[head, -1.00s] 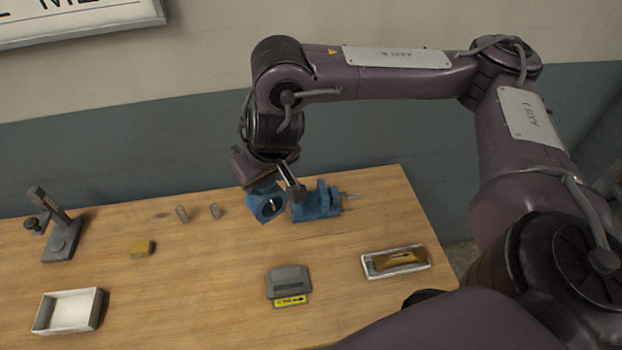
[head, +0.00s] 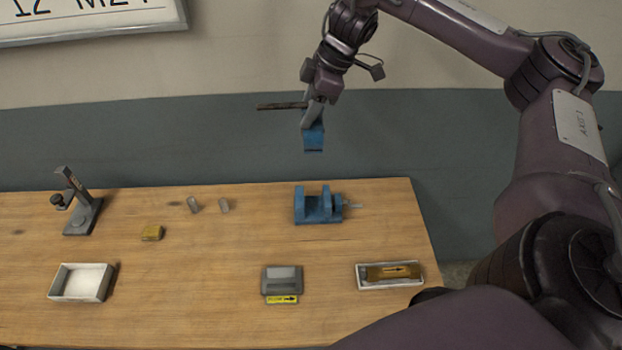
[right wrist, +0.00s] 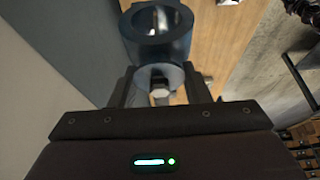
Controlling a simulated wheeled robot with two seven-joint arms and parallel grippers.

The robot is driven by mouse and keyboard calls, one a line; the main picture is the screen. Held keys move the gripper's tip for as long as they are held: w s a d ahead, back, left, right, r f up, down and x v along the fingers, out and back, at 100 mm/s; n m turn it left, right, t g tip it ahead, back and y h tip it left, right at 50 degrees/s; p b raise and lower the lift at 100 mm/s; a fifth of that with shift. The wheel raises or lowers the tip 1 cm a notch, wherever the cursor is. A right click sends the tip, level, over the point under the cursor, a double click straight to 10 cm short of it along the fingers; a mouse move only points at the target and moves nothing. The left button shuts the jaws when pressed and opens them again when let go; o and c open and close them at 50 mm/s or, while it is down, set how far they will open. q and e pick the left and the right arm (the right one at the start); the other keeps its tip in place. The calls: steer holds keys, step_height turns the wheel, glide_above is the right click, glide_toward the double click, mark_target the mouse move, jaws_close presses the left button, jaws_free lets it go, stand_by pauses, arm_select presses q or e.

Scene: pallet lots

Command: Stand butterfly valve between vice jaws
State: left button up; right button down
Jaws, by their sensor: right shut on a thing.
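The butterfly valve (head: 313,138) is blue, with a round ring body that shows in the right wrist view (right wrist: 158,47). My right gripper (head: 312,114) is shut on it and holds it in the air above and behind the vice, apart from it. A thin dark bar (head: 282,106) sticks out to the left at the gripper; I cannot tell what it belongs to. The blue vice (head: 318,210) stands at the back right of the bench, with an empty gap between its upright jaws. My left gripper is not in view.
The wall is close behind the bench.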

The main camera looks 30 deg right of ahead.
step_height(320, 180, down, 18)
steer(key=b, duration=0.5)
steer(key=shift+f+b, duration=0.25)
steer(key=shift+b, duration=0.15)
steer(key=shift+w+f, duration=0.1)
steer(key=shift+f, duration=0.35)
steer(key=shift+f, duration=0.15)
steer(key=c, duration=0.8)
jaws_free()
steer(key=shift+o, duration=0.2)
